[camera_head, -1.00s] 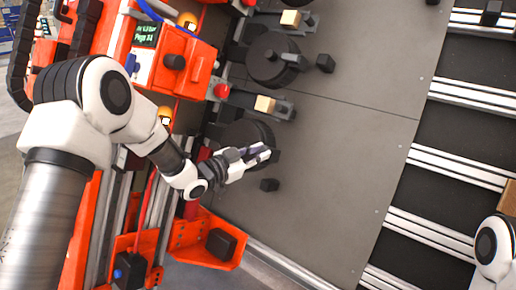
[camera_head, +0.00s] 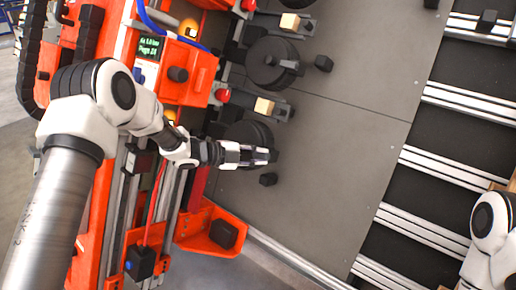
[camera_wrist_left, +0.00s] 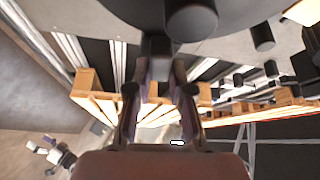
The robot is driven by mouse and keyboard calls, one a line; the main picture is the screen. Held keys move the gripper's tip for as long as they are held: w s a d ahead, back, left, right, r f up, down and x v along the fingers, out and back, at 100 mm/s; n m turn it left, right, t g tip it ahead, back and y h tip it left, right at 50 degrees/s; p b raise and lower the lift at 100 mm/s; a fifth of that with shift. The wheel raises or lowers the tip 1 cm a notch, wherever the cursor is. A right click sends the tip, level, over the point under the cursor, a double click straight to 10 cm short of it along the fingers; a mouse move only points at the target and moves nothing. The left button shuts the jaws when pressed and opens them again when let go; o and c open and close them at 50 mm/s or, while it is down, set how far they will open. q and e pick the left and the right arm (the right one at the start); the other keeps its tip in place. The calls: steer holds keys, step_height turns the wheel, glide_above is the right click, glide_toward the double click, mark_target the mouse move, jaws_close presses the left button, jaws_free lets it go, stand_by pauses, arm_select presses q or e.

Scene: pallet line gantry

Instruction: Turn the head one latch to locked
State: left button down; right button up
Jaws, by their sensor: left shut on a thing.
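Two dark round discs with short levers are mounted on the grey panel (camera_head: 345,150) in the head view. The upper disc (camera_head: 268,62) has its lever (camera_head: 290,67) pointing right and is untouched. My left gripper (camera_head: 262,155) is at the lower disc (camera_head: 240,133), its fingers pointing right across the face. It is shut on the lower disc's lever, which the fingers mostly hide. In the left wrist view, a dark bar (camera_wrist_left: 158,62) sits between the fingers below the disc (camera_wrist_left: 110,12). No label tells which disc is head one.
Dark brackets with tan blocks (camera_head: 264,105) sit above each disc. An orange control box (camera_head: 185,75) stands at left. Metal rails (camera_head: 455,170) lie at right.

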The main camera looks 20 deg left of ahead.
arm_select(q)
steer(key=shift+m+g+y+p, duration=0.3)
steer(key=shift+m+g+p, duration=0.2)
steer(key=shift+m+p, duration=0.55)
steer(key=shift+m, duration=0.25)
steer(key=shift+f, duration=0.1)
steer(key=c, duration=1)
jaws_free()
steer(key=shift+c, duration=0.2)
steer(key=v, duration=1.2)
steer(key=shift+w, duration=0.1)
